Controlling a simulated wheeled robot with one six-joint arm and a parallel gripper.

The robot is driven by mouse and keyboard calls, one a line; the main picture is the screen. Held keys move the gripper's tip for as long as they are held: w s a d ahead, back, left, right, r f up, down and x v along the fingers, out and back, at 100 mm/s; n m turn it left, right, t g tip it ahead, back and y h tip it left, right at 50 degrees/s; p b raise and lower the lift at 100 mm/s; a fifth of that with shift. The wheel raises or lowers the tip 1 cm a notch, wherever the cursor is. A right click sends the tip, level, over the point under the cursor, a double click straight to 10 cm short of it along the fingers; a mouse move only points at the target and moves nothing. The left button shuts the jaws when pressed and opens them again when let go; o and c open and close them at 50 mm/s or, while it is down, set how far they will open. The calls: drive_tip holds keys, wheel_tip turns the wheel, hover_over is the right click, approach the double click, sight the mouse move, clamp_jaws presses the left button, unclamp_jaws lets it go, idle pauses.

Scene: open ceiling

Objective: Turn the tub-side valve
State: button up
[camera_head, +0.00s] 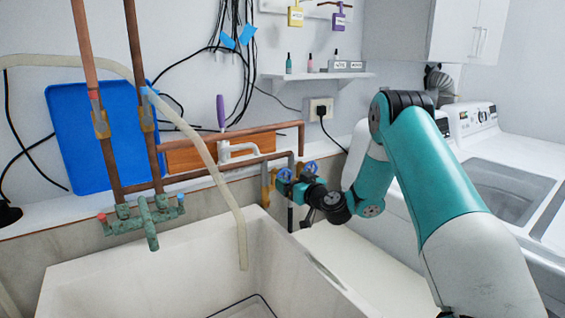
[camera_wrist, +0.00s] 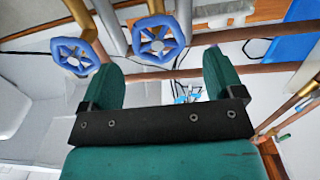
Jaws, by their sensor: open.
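Two blue handwheel valves sit side by side on pipes behind the tub. In the head view the left, tub-side valve (camera_head: 284,174) is partly hidden by my gripper (camera_head: 281,184), and the right valve (camera_head: 311,167) shows just above it. In the wrist view, which looks turned over, the tub-side valve (camera_wrist: 158,38) is on the right and the other valve (camera_wrist: 78,54) on the left. My gripper (camera_wrist: 165,62) is open and empty. The tub-side wheel appears between its green fingers and beyond them; I cannot tell any contact.
The white tub (camera_head: 130,275) lies below. A pale hose (camera_head: 205,150) hangs into it, left of my gripper. Copper pipes (camera_head: 235,135) run behind, and a corroded green faucet (camera_head: 143,217) is at the left. A washing machine (camera_head: 505,180) stands right of my arm.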

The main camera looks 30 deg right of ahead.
sight(286, 176)
drive_tip(key=w+p, duration=0.2)
drive_tip(key=w, duration=0.5)
drive_tip(key=c, duration=0.9)
